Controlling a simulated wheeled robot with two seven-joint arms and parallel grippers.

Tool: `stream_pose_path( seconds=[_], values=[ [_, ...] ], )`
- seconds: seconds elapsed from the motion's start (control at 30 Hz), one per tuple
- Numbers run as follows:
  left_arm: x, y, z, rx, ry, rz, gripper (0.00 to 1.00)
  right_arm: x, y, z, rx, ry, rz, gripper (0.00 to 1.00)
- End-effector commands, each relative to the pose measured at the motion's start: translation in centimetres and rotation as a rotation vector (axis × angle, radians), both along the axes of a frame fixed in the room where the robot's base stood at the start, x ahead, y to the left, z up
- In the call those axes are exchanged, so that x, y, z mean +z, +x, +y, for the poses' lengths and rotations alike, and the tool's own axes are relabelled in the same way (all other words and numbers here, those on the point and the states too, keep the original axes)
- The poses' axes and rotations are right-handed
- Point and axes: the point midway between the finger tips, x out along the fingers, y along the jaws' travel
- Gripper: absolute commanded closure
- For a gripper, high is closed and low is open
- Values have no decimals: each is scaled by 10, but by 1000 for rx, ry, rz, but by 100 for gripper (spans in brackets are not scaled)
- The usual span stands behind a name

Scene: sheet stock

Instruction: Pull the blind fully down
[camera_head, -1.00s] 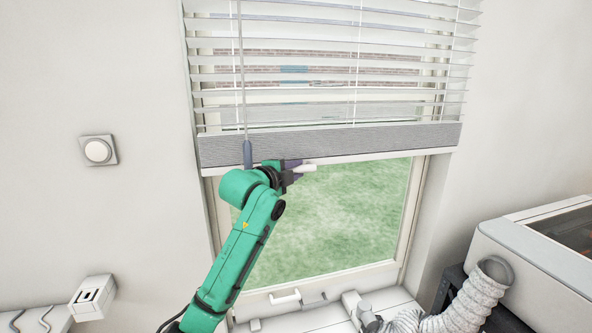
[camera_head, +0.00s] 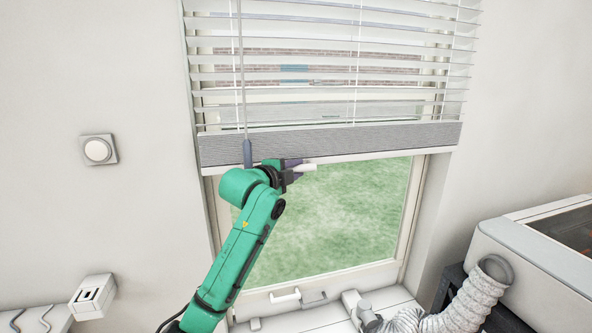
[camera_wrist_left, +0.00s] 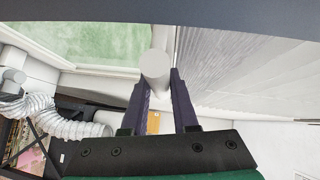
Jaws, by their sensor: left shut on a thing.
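The blind (camera_head: 335,139) hangs over the upper part of the window, with its slats spread above a thick grey bottom rail. The rail sits about halfway down the window, and bare glass shows below it. A white handle (camera_head: 304,167) sticks out just under the rail. My left gripper (camera_head: 294,170) is at the rail's lower edge, left of the middle, shut on the handle. The left wrist view shows the round pale end of the handle (camera_wrist_left: 155,68) between the two dark fingers. My right gripper is in neither view.
A grey cord tassel (camera_head: 247,153) hangs in front of the rail, close to my left wrist. A window latch (camera_head: 285,297) and a sill with a ribbed hose (camera_head: 470,303) lie below. A grey-white machine (camera_head: 535,262) stands at the right.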

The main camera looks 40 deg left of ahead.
Motion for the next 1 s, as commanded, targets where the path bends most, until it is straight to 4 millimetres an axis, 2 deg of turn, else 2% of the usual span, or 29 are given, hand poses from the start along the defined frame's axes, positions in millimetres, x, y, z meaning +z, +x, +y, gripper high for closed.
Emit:
stream_pose_path(
  seconds=[0.5,0.67,0.87,1.0],
  values=[
    [0,0,0,1,0,0,100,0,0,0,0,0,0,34],
    [-10,0,0,1,0,1,100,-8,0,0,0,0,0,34],
    [-47,0,0,0,1,5,100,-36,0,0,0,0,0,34],
    [-89,0,0,0,1,8,100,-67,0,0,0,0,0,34]
  ],
)
